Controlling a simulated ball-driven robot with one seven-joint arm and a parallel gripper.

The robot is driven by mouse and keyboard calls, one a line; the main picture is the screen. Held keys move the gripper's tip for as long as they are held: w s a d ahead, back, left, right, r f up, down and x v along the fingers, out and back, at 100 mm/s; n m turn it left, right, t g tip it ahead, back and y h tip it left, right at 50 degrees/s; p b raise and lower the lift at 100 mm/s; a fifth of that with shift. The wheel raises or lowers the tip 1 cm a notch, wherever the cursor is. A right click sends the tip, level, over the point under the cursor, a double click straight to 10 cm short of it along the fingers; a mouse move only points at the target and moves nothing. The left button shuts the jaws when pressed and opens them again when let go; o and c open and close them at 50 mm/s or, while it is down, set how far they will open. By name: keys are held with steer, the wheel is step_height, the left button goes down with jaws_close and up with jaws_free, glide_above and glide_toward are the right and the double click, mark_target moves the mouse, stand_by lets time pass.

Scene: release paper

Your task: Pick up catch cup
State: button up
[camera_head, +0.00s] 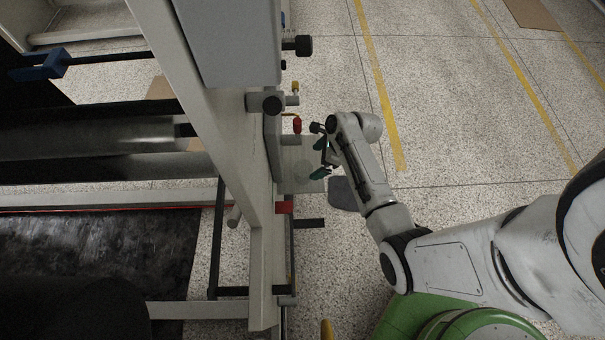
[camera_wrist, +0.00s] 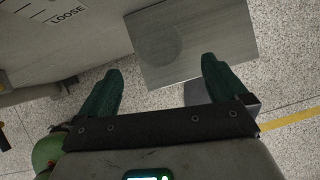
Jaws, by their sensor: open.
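A faint, see-through round shape, seemingly the catch cup (camera_wrist: 160,42), is on the grey shelf (camera_wrist: 222,40) in the wrist view. In the head view the cup (camera_head: 303,170) is only a pale patch on the small shelf at the machine's side, and its edges are hard to make out. My gripper (camera_wrist: 163,66) has its two dark green fingers spread wide with nothing between them; its tips are near the shelf's edge and point toward the cup. In the head view my gripper (camera_head: 320,158) is just right of the cup, apart from it as far as I can tell.
A red-handled valve (camera_head: 297,124) is on the machine frame (camera_head: 262,190) above the shelf. A red block (camera_head: 285,207) and a dark bar (camera_head: 308,223) stick out below it. A panel marked LOOSE (camera_wrist: 68,14) is left of the shelf. Speckled floor lies open to the right.

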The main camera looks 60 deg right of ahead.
steer(key=b, duration=0.2)
glide_toward(303, 173)
steer(key=shift+w+a+r+m, duration=0.15)
steer(key=shift+w+a, duration=0.15)
steer(key=shift+a, duration=0.3)
steer(key=shift+w+a+r+m, duration=0.15)
steer(key=shift+w+a, duration=0.15)
steer(key=shift+a, duration=0.35)
steer(key=x, duration=0.3)
steer(key=b+x, duration=0.1)
steer(key=x, duration=0.2)
steer(key=shift+s, duration=0.3)
steer(key=shift+c, duration=0.5)
steer(key=c, duration=0.9)
